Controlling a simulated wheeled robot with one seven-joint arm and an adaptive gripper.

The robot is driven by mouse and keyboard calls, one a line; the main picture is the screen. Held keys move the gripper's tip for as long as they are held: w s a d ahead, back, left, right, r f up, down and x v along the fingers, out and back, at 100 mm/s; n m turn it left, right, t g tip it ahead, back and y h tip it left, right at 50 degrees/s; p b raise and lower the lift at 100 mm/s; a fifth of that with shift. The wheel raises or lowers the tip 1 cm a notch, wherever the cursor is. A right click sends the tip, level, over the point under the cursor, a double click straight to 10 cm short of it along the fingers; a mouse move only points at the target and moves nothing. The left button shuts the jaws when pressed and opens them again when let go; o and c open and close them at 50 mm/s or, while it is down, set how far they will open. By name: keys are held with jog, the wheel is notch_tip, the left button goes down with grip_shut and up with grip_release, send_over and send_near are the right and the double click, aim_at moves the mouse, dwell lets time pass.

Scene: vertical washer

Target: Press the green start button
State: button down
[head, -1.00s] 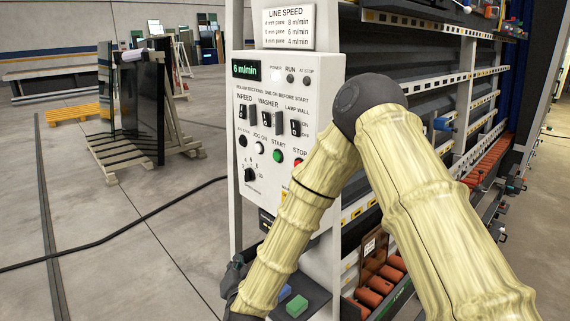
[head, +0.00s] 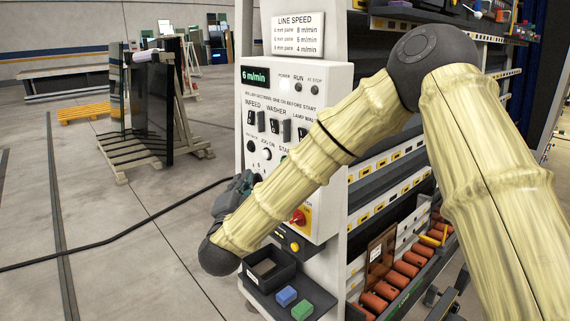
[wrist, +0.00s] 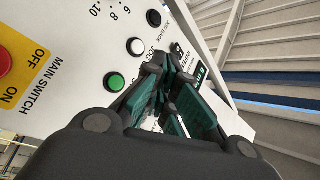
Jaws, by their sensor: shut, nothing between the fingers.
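The green start button (wrist: 116,82) is on the white control panel (wrist: 75,30) in the wrist view, close to the left of my gripper's fingers. In the head view my forearm hides it, and only part of its START label shows beside the arm on the control panel (head: 293,75). My gripper (wrist: 166,75) is shut and empty, with dark teal fingers pointing at the panel near the white jog button (wrist: 136,46). In the head view my gripper (head: 236,188) is at the panel's lower left edge, partly behind my arm. I cannot tell whether it touches the panel.
The red and yellow main switch (wrist: 15,70) is on the left in the wrist view. Open floor lies left of the panel.

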dwell(0.3)
jog(key=w+d+p, duration=0.1)
jog(key=w+d, duration=0.4)
jog(key=d, duration=0.2)
dwell(0.5)
jog(key=shift+w+d+f, duration=0.1)
jog(key=shift+w+d, duration=0.05)
jog(key=shift+w, duration=0.05)
dwell(1.2)
jog(key=shift+w+d, duration=0.2)
jog(key=shift+d, duration=0.05)
jog(key=shift+w+d+b, duration=0.3)
jog(key=shift+d, duration=0.15)
dwell(1.3)
jog(key=shift+s+a, duration=0.1)
jog(key=shift+a, duration=0.05)
jog(key=shift+s+a+b, duration=0.35)
jog(key=shift+s+a, duration=0.1)
jog(key=shift+a, duration=0.2)
